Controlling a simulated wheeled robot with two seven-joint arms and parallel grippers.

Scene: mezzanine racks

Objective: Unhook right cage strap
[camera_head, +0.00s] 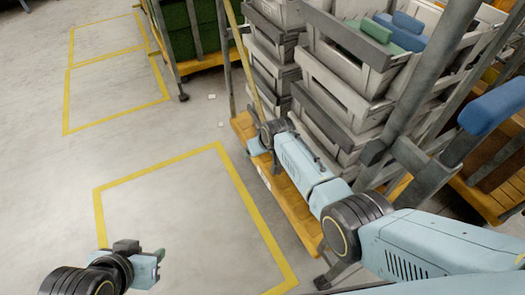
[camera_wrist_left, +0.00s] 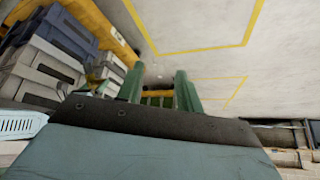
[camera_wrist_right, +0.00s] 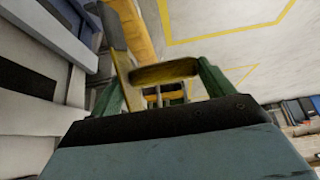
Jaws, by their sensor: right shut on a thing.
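The yellow cage strap (camera_head: 241,52) runs down the open side of the cage, in front of the stacked grey crates. Its lower end meets my right gripper (camera_head: 258,140), low beside the orange cage base (camera_head: 295,208). In the right wrist view, the strap's yellow end piece (camera_wrist_right: 165,71) lies crosswise between the green fingers of the right gripper (camera_wrist_right: 160,85), which is shut on it. Whether the end is still on a hook is hidden. My left gripper (camera_head: 155,265) is open and empty over the floor. Its spread fingers show in the left wrist view (camera_wrist_left: 160,90).
Grey crates (camera_head: 340,85) stack high in the cage, with blue and green items on top. A green-loaded cage (camera_head: 190,30) stands behind. A grey post with a blue pad (camera_head: 495,105) is at the right. Yellow-marked floor (camera_head: 180,215) at the left is clear.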

